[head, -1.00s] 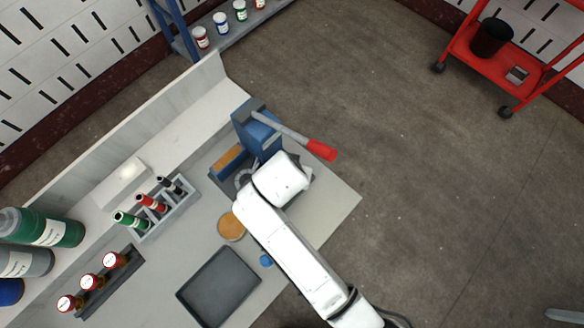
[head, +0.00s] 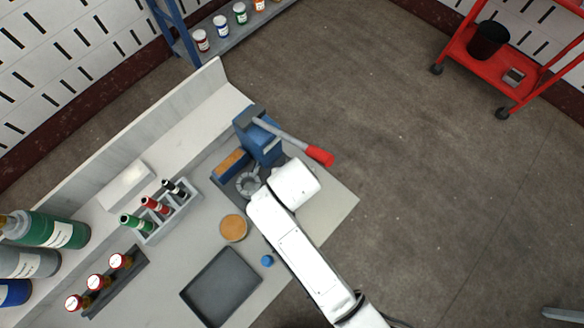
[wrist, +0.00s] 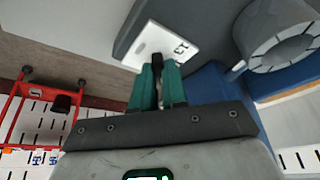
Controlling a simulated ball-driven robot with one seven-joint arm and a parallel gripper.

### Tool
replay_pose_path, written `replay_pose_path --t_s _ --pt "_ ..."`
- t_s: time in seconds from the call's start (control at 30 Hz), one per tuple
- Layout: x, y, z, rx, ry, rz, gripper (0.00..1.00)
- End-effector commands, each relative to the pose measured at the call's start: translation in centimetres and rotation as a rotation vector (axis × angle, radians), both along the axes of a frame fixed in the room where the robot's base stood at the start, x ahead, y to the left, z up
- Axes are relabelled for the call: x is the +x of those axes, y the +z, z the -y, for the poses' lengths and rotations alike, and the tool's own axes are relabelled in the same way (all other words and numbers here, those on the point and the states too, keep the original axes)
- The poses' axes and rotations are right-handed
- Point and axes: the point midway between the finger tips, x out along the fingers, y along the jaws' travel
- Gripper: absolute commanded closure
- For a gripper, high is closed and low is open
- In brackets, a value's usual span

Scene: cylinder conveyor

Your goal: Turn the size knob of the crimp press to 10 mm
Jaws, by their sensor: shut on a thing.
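The blue crimp press (head: 265,145) stands at the bench's far end, with a red-tipped lever (head: 320,156) and a grey slotted ring (head: 248,184) on its front. The ring also shows large at the upper right of the wrist view (wrist: 268,38). My gripper (wrist: 159,75) has teal fingers closed on a narrow black part, seemingly the size knob (wrist: 157,62), in front of a white marked plate (wrist: 180,48). The plate's marks are too small to read and partly hidden, so I cannot tell the setting. In the head view my arm hides the knob and fingers.
On the bench are an orange-brown disc (head: 233,228), a blue cap (head: 267,261), a dark tray (head: 222,287) and a rack of small bottles (head: 166,217). A red cart (head: 472,72) stands at the upper right. The floor right of the bench is clear.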

Motion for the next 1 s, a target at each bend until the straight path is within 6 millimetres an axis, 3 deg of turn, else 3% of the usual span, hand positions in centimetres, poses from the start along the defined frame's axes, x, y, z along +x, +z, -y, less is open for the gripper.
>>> replay_pose_path --t_s 0.2,0.53,0.57,0.8,1.0 --pt "0.06 0.15 0.19 0.000 0.109 0.001 1.00" --pt "0.09 0.04 0.15 0.000 0.122 0.003 1.00" --pt "0.09 0.04 0.15 0.000 0.122 0.003 0.85" --pt "0.07 0.03 0.13 0.000 0.121 0.002 0.62" --pt "0.05 0.02 0.12 0.000 0.121 0.002 0.62"
